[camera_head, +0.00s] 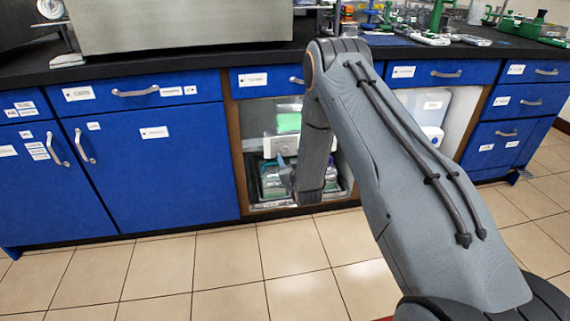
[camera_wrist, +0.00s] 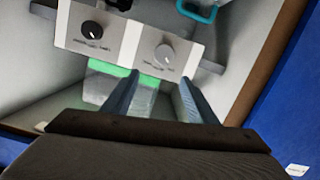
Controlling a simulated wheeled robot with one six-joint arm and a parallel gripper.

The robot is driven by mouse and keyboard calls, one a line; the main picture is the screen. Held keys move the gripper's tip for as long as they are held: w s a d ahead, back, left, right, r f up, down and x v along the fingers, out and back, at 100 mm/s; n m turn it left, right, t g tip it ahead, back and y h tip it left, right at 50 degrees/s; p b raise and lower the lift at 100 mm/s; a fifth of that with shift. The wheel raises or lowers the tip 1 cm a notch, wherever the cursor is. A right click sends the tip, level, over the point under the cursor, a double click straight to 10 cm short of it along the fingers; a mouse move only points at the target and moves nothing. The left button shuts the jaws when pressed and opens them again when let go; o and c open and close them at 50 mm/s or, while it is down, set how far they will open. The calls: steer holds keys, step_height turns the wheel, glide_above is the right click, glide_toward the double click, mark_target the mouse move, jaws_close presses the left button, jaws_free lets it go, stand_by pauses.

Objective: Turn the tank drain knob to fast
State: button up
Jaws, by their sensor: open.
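In the wrist view a pale control panel carries a black knob (camera_wrist: 91,30) on its left half and a grey knob (camera_wrist: 164,53) on its right half. Each knob has a small printed label below it, too blurred to read, so I cannot tell which is the tank drain knob. My gripper (camera_wrist: 160,80) is open and empty, its two fingers apart just below the grey knob and pointing toward it. I see no contact with either knob.
The panel sits inside an open cabinet bay with a wooden side edge (camera_wrist: 268,60). A green-topped item (camera_wrist: 110,68) is below the panel, and a teal handle (camera_wrist: 197,12) is above it. In the head view blue cabinets (camera_head: 150,170) flank the bay, and the tiled floor (camera_head: 230,270) in front is clear.

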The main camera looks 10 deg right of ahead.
steer(key=t+b, duration=0.2)
glide_toward(285, 152)
steer(key=shift+w+r+b, duration=0.15)
steer(key=shift+w+b, duration=0.75)
steer(key=shift+w, duration=3.45)
steer(key=c, duration=1.1)
